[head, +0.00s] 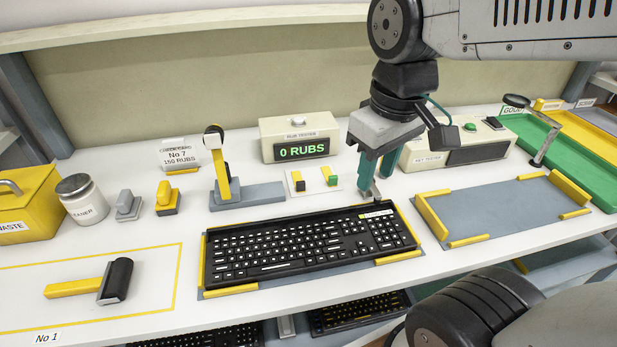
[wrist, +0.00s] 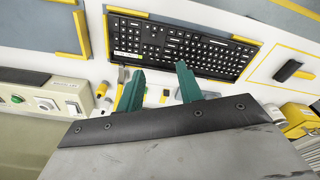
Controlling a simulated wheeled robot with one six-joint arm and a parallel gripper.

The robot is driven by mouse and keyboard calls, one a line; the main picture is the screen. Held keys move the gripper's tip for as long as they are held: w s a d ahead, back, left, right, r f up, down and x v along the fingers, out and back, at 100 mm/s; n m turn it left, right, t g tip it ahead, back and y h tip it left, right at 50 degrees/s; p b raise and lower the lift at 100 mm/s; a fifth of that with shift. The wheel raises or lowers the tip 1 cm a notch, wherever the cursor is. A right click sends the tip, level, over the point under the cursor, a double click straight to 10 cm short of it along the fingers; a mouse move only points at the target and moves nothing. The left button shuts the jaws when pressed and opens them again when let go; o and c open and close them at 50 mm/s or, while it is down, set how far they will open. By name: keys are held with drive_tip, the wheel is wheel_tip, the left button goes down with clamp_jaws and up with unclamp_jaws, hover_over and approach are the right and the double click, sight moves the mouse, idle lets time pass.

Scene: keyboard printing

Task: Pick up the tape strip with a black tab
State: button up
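Two short tape strips lie on a small white card (head: 313,186) behind the keyboard. The left strip (head: 298,182) is yellow with a black tab. The right strip (head: 330,176) is yellow with a green tab. My gripper (head: 376,178) hangs pointing down, to the right of the card and near the keyboard's back right corner. In the wrist view my gripper (wrist: 158,72) shows two teal fingers apart with nothing held between them.
The black keyboard (head: 310,240) lies on a mat with yellow corner guides in front. An empty grey mat (head: 500,215) is to the right.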

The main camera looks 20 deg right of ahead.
drive_tip(key=w+f+n, duration=0.4)
drive_tip(key=w+n, duration=0.2)
drive_tip(key=w, duration=0.7)
drive_tip(key=n+g, duration=0.1)
drive_tip(key=n, duration=0.6)
hover_over(299, 182)
drive_tip(key=f, duration=0.6)
drive_tip(key=d+f, duration=0.1)
drive_tip(key=f, duration=0.2)
drive_tip(key=shift+w+a+f, duration=0.1)
drive_tip(key=shift+f, duration=0.2)
drive_tip(key=f, duration=0.7)
drive_tip(key=shift+a+f, duration=0.25)
drive_tip(key=shift+a, duration=0.1)
clamp_jaws()
